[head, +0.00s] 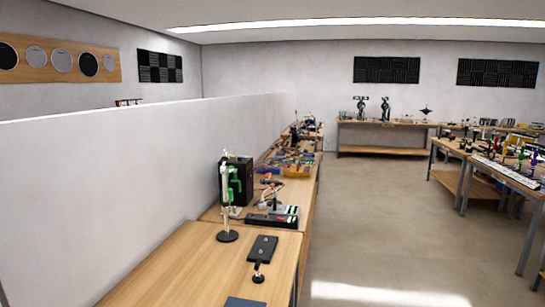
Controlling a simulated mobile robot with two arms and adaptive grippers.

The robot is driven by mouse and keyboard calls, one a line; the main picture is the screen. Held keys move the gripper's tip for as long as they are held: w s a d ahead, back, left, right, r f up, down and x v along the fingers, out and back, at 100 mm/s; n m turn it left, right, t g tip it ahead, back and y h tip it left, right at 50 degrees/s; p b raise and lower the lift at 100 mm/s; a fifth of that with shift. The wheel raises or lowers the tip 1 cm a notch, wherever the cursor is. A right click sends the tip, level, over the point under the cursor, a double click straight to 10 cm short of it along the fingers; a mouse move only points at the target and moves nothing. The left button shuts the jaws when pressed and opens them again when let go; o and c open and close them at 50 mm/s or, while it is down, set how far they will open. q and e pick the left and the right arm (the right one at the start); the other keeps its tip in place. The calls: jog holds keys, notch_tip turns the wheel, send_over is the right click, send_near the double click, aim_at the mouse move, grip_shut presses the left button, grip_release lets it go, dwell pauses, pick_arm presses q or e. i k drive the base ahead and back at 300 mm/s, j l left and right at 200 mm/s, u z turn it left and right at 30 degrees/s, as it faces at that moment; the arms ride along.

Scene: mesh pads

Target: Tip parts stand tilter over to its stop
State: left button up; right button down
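I cannot tell for sure which thing is the parts stand tilter. On the near wooden bench (170,265), a slim white upright stand (226,205) rises from a round black base. To its right lies a flat dark box (262,248). In front of that box is a small upright piece (258,270) with a round dark base. Neither of my grippers is in view.
A dark blue flat item (245,302) lies at the bottom edge. A black box with green parts (237,180) and a low black device (272,217) stand beyond. A white partition (100,190) borders the bench's left. Floor (370,230) to the right is clear.

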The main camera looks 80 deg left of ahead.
aim_at(224, 159)
jog(key=i+l+u, duration=0.15)
jog(key=i, duration=0.2)
jog(key=i+l+u, duration=0.15)
jog(key=i, duration=0.2)
jog(key=i+u, duration=0.15)
jog(key=u, duration=0.3)
jog(key=i+j+u, duration=0.1)
jog(key=u, duration=0.35)
jog(key=i+l+u, duration=0.1)
jog(key=i+u, duration=0.15)
jog(key=u, duration=0.2)
jog(key=i+l+u, duration=0.1)
jog(key=u, duration=0.35)
